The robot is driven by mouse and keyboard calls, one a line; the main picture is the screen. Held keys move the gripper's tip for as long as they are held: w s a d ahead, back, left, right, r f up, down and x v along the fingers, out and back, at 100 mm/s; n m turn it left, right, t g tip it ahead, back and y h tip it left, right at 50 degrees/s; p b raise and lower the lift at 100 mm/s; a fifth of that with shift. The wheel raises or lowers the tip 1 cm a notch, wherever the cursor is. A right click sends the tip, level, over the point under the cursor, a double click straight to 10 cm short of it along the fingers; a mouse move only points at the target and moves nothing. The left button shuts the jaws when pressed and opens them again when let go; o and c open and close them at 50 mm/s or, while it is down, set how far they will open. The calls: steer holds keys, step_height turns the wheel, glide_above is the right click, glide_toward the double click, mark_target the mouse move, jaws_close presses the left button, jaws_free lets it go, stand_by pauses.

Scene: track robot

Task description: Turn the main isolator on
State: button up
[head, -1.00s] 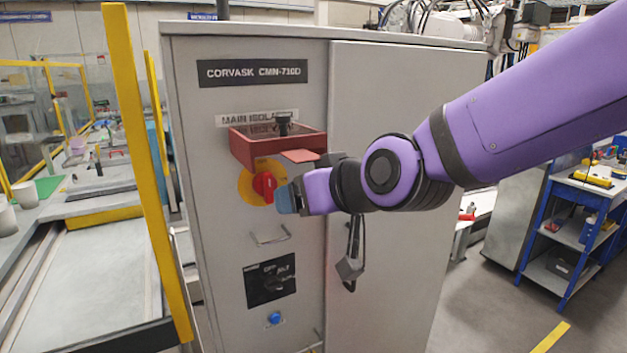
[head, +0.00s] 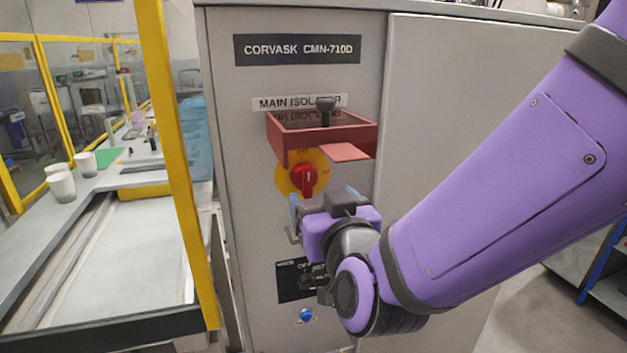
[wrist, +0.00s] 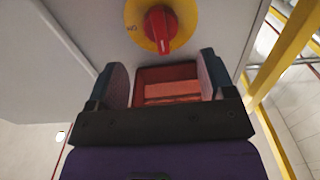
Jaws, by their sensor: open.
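The main isolator is a red rotary handle (head: 308,181) on a yellow disc on the grey cabinet's front. The handle looks about upright in the head view. In the wrist view the handle (wrist: 160,29) has a pale mark at its lower end, and lettering that seems to read "ON" lies to its left. A red box-like piece (head: 322,134) juts out above the disc, with a black knob on top. My gripper (head: 295,215) is open and empty, just below the disc in the head view. In the wrist view the red piece shows between the fingers (wrist: 160,80), beyond them.
A second dark switch plate (head: 290,280), partly hidden by my wrist, and a blue button (head: 305,316) are lower on the cabinet (head: 440,90). A yellow post (head: 178,170) stands close at the left, beside a bench with cups (head: 61,184).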

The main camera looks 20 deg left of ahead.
mark_target(309, 183)
steer(key=x, duration=0.8)
steer(key=c, duration=0.9)
steer(key=shift+c, duration=0.2)
